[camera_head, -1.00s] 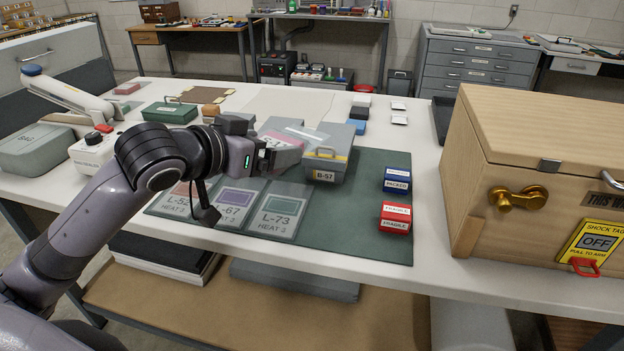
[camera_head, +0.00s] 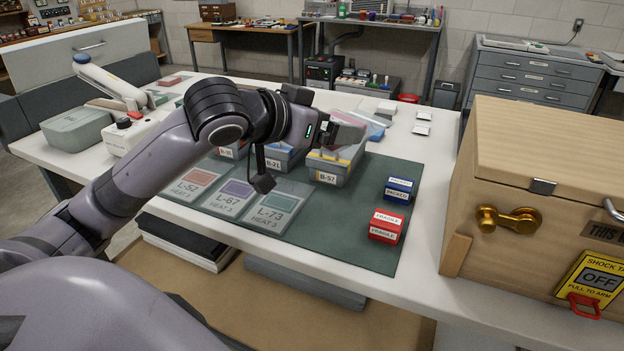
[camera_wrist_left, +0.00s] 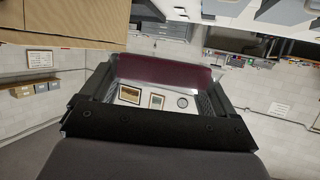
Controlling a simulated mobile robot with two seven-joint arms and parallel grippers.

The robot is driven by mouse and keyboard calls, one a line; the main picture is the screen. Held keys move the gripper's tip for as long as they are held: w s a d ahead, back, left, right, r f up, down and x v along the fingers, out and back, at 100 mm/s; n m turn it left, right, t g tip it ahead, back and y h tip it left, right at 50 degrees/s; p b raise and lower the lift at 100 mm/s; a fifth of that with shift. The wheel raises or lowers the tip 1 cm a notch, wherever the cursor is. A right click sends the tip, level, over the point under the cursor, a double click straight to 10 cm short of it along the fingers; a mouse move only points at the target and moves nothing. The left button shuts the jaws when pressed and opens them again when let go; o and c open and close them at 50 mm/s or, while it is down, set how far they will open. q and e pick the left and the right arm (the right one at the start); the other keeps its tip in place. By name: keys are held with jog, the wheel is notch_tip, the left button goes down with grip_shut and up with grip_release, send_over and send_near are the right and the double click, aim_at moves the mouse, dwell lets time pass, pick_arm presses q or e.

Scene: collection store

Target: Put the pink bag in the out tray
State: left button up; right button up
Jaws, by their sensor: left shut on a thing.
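My left gripper (camera_head: 348,132) is shut above the grey bin labelled B-57, in the middle of the head view. In the left wrist view a dark pink, see-through strip, which looks like part of the pink bag (camera_wrist_left: 165,72), spans the space between its fingers. In the head view most of the bag is hidden or hard to tell from the clear, bluish shapes behind the gripper. I cannot make out a tray marked "out". My right gripper is not in view.
The B-57 bin (camera_head: 327,179) stands beside the B-21 bin (camera_head: 275,163) on the green mat (camera_head: 340,245). Flat cards, including L-73 (camera_head: 272,213), lie in front. Blue (camera_head: 398,190) and red (camera_head: 386,226) label blocks stand right. A wooden crate (camera_head: 545,150) blocks the far right.

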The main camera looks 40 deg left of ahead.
pick_arm(q)
jog(key=shift+w+d, duration=0.1)
jog(key=shift+d+f, duration=0.1)
jog(key=shift+f, duration=0.05)
jog(key=b, duration=0.4)
send_over(326, 230)
notch_tip(326, 230, down, 14)
jog(key=shift+f, duration=2.75)
jog(key=shift+f, duration=0.1)
jog(key=o, duration=0.9)
jog(key=shift+f, duration=0.1)
